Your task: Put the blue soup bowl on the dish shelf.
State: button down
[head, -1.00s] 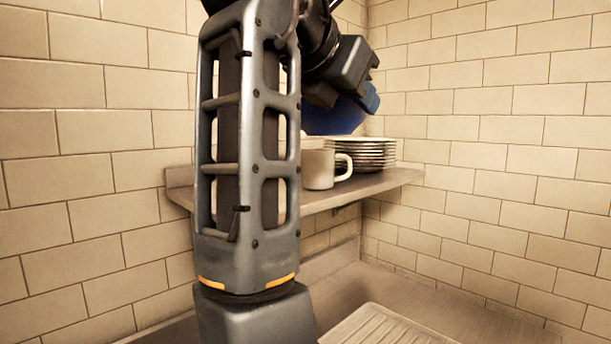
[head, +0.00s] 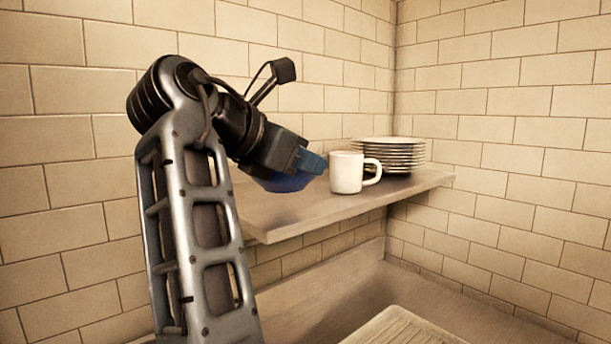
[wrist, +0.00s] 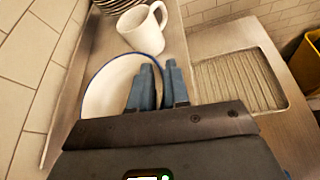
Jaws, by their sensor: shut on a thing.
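The blue soup bowl (head: 289,183) is blue outside and shows a white inside with a blue rim in the wrist view (wrist: 105,92). My gripper (head: 312,160) is shut on the bowl's rim, and its blue fingers also show in the wrist view (wrist: 158,88). The bowl is at the left part of the dish shelf (head: 290,218), left of the white mug. I cannot tell whether its base touches the shelf. The arm and gripper hide part of the bowl.
A white mug (head: 345,173) stands on the shelf close to the bowl. A stack of plates (head: 392,155) stands behind it near the corner. A ribbed drainboard (head: 398,330) lies below. A yellow container (wrist: 308,62) shows at the wrist view's right edge.

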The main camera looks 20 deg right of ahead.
jog(key=shift+f, duration=1.4)
jog(key=c, duration=1.1)
grip_release()
jog(key=b+v, duration=0.1)
jog(key=v, duration=1.1)
jog(key=shift+b, duration=0.4)
